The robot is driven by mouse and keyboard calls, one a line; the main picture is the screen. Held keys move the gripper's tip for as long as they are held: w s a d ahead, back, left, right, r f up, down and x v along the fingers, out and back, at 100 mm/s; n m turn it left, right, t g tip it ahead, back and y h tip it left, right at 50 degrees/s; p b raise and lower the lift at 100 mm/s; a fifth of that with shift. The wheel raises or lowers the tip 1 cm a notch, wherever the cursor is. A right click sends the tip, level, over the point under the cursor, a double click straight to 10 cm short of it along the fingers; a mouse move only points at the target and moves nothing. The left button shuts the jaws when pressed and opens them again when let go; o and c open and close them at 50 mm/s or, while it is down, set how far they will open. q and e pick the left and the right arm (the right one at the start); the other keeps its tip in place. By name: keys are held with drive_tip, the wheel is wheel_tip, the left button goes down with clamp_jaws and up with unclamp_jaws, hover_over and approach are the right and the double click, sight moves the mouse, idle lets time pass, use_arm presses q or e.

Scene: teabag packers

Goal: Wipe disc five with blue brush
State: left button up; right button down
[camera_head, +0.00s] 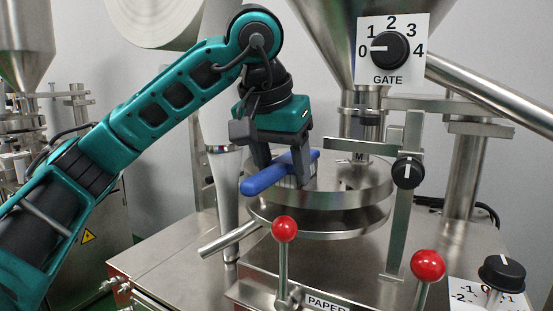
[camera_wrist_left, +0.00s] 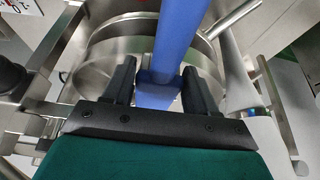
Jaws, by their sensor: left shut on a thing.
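The blue brush (camera_head: 268,177) is in my left gripper (camera_head: 283,172), at the left part of the round steel disc stack (camera_head: 345,197). Pale bristles show under the brush, close to the top disc; I cannot tell whether they touch it. In the left wrist view the brush handle (camera_wrist_left: 168,40) runs between the two black fingers of my left gripper (camera_wrist_left: 160,85), over the round steel disc (camera_wrist_left: 110,62). I cannot make out which disc is number five. My right gripper is not in view.
A steel hopper and gate dial (camera_head: 391,50) stand above the discs. Two red-knobbed levers (camera_head: 284,229) (camera_head: 428,266) rise in front. A black knob (camera_head: 408,172) is on a post at the right. A steel bar (camera_head: 229,240) sticks out at the left. A paper roll hangs at the upper left.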

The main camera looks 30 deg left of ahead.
use_arm(q)
drive_tip(key=shift+w+f, duration=0.35)
drive_tip(key=shift+w, duration=0.4)
drive_tip(key=shift+w+a+r+p, duration=0.1)
drive_tip(key=shift+w+r+p, duration=0.1)
drive_tip(key=shift+r+p, duration=0.75)
drive_tip(key=shift+s+r, duration=0.1)
drive_tip(key=shift+r, duration=2.1)
drive_tip(key=shift+r, duration=0.1)
drive_tip(key=shift+r, duration=1.4)
